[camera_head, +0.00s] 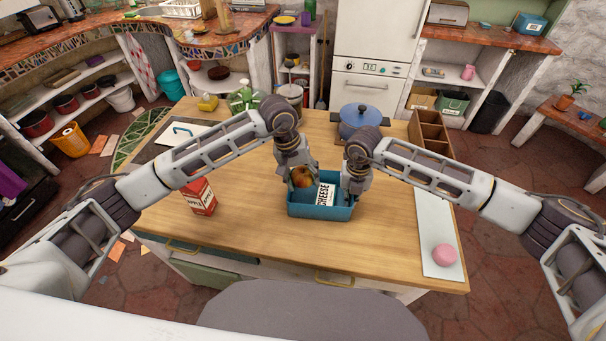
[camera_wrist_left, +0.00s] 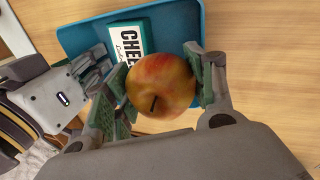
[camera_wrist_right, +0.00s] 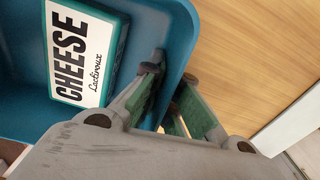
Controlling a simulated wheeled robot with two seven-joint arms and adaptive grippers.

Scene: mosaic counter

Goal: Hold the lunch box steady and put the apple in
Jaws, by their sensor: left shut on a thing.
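The blue lunch box (camera_head: 318,211) stands on the wooden counter, with a white and green CHEESE pack (camera_head: 326,194) inside at its right. My left gripper (camera_head: 301,180) is shut on the red-yellow apple (camera_wrist_left: 162,86) and holds it over the left part of the box. Whether the apple touches the box is unclear. My right gripper (camera_wrist_right: 168,85) has its fingers close together on either side of the box's right wall, one inside and one outside. In the right wrist view the CHEESE pack (camera_wrist_right: 82,50) lies beside its inner finger.
A red and white carton (camera_head: 200,197) stands left of the box. A blue pot (camera_head: 360,121) and a wooden divided crate (camera_head: 430,134) are behind. A pink ball (camera_head: 444,254) lies on a white board (camera_head: 435,215) at right. The counter in front of the box is clear.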

